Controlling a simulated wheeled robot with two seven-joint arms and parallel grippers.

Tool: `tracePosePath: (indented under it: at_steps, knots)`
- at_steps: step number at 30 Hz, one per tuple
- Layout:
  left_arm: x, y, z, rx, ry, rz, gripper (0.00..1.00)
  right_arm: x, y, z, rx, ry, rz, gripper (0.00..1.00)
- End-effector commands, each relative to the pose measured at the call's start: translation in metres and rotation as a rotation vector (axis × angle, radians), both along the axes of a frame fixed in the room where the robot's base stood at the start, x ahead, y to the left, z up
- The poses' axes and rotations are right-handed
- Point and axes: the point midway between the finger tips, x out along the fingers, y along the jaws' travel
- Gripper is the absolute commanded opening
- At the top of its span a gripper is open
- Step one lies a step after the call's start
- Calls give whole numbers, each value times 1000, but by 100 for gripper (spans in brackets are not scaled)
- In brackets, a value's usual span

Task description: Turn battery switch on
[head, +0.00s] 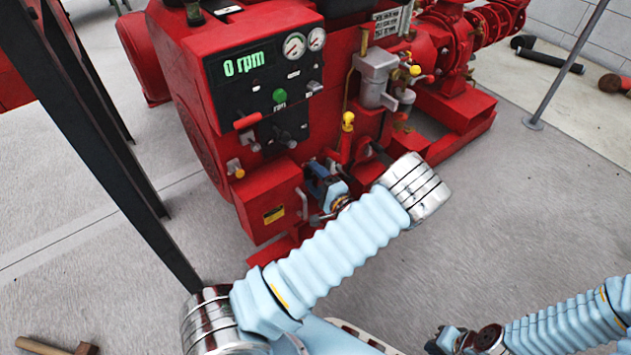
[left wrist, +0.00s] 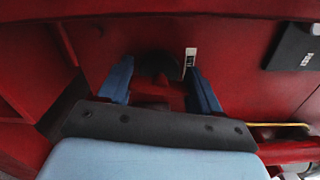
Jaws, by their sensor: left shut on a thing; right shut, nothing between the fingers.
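The battery switch (left wrist: 158,66) shows in the left wrist view as a dark, rounded knob on the red panel, with a small white label beside it. My left gripper (left wrist: 160,88) has its blue fingers on either side of the knob and is shut on it. In the head view my left gripper (head: 318,180) is low against the front of the red pumpset (head: 190,110), right of the red box, and the switch is hidden there. My right gripper (head: 440,343) is shut and empty at the bottom edge, over the floor.
A control panel (head: 262,95) reading "0 rpm", with gauges and a green button, sits above. A red box (head: 262,190) with a yellow label is left of my left gripper. Dark steel posts (head: 120,160) stand left. A hammer (head: 55,346) lies bottom left.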

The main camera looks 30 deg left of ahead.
Motion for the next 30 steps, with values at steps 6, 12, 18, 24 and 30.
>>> tracePosePath:
  at_steps: [6, 12, 18, 24, 30]
  knots:
    - [0, -1, -3, -49, -111, 0, 33, 0, 1, -10, 2, 2, 2, 0]
    - [-1, -1, -3, -74, -168, 0, 33, 0, 1, -13, 4, 3, 2, 0]
    - [-1, -1, -2, -83, -191, 0, 33, 0, 1, -14, 3, 2, 2, 0]
    - [-1, -1, -2, -85, -193, 0, 33, 0, 1, -14, 3, 1, 2, 0]
    - [-1, -1, -2, -84, -192, 0, 70, 0, 1, -14, 3, 2, 2, 0]
